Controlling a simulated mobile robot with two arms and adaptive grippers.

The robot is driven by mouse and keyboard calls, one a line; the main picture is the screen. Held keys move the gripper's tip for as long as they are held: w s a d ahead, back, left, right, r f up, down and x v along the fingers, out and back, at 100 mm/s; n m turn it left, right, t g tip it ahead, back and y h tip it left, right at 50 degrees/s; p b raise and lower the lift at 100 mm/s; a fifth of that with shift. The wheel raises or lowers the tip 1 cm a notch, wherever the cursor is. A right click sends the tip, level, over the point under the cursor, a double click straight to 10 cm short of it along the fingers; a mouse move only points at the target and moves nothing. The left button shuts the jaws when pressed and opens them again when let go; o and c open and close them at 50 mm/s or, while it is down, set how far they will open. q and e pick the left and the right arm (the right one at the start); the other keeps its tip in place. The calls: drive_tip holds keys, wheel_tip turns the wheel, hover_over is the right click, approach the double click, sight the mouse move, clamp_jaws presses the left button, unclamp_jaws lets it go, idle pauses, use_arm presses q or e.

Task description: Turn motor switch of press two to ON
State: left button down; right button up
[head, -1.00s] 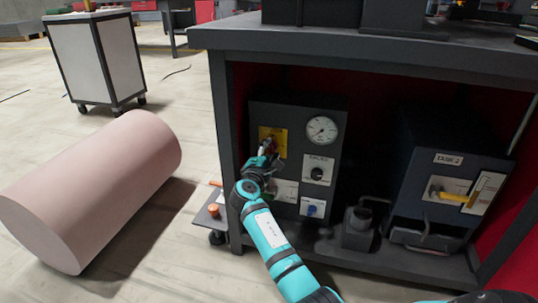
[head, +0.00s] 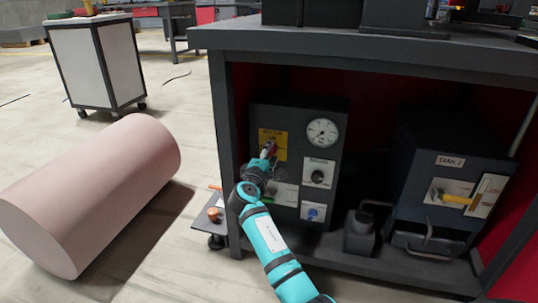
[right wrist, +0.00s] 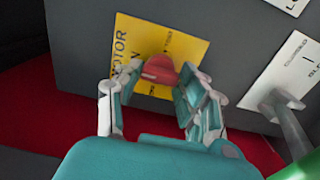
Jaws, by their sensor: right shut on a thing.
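The motor switch is a red knob (right wrist: 160,68) on a yellow label plate (right wrist: 185,42) with the word "MOTOR" partly readable in the right wrist view. The plate (head: 281,150) sits at the upper left of a dark control box (head: 338,110) inside the cabinet. My right gripper (head: 267,158) is at the switch, its arm coming up from below. In the wrist view my right gripper (right wrist: 152,90) has its fingers on both sides of the red knob and is shut on it. The switch's position marks are partly hidden. My left gripper is not in view.
The box also carries a round gauge (head: 322,132), a black knob (head: 318,176) and a blue knob (head: 313,213). A pink cylinder (head: 100,185) lies on the floor at left.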

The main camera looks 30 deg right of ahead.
drive_tip(key=shift+f, duration=0.15)
drive_tip(key=o, duration=0.9)
drive_tip(key=shift+o, duration=1.4)
drive_tip(key=v, duration=1.2)
drive_tip(key=shift+a, duration=0.15)
